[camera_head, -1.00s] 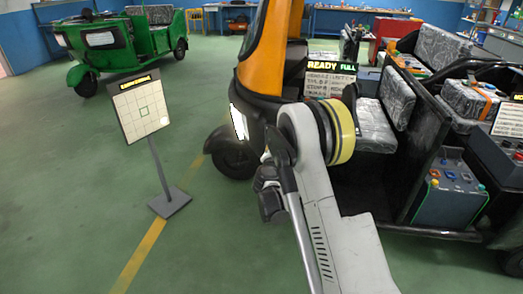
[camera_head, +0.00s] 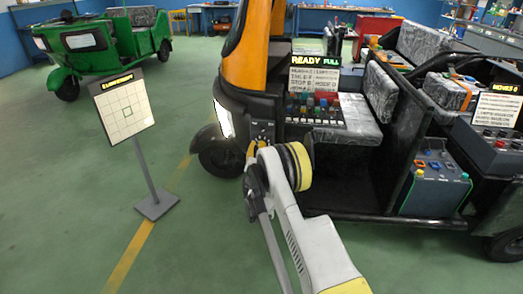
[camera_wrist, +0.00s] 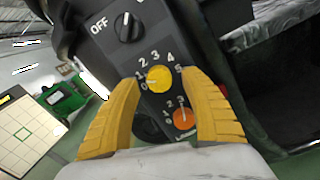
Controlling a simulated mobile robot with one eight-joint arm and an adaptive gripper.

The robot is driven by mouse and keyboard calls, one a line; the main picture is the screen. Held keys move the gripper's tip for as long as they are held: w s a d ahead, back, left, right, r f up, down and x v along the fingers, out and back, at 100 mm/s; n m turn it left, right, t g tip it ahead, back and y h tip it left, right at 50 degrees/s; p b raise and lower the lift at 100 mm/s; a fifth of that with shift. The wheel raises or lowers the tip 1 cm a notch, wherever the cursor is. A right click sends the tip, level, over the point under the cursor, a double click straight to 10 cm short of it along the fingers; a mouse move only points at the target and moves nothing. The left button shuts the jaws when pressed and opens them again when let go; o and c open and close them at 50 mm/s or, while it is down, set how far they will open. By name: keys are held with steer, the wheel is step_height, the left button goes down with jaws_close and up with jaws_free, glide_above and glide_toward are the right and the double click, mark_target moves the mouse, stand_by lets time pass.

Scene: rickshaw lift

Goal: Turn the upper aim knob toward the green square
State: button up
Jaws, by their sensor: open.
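The dark knob panel in the wrist view (camera_wrist: 150,60) carries a black knob (camera_wrist: 127,27) marked OFF at the top, a yellow knob (camera_wrist: 159,79) with numbers around it, and an orange knob (camera_wrist: 184,118) below. My gripper (camera_wrist: 162,82) is open, its yellow fingers on either side of the yellow knob. I cannot tell whether they touch it. In the head view my gripper is at the panel on the rickshaw's front, partly hidden by my arm. The white grid board (camera_head: 124,108) stands to the left, with a green square (camera_head: 128,112) near its middle.
The black and orange rickshaw (camera_head: 262,60) fills the middle. A green rickshaw (camera_head: 90,45) stands at the back left. The floor between the board stand (camera_head: 157,204) and my arm is clear.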

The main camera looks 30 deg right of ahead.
steer(key=shift+x, duration=0.75)
jaws_close()
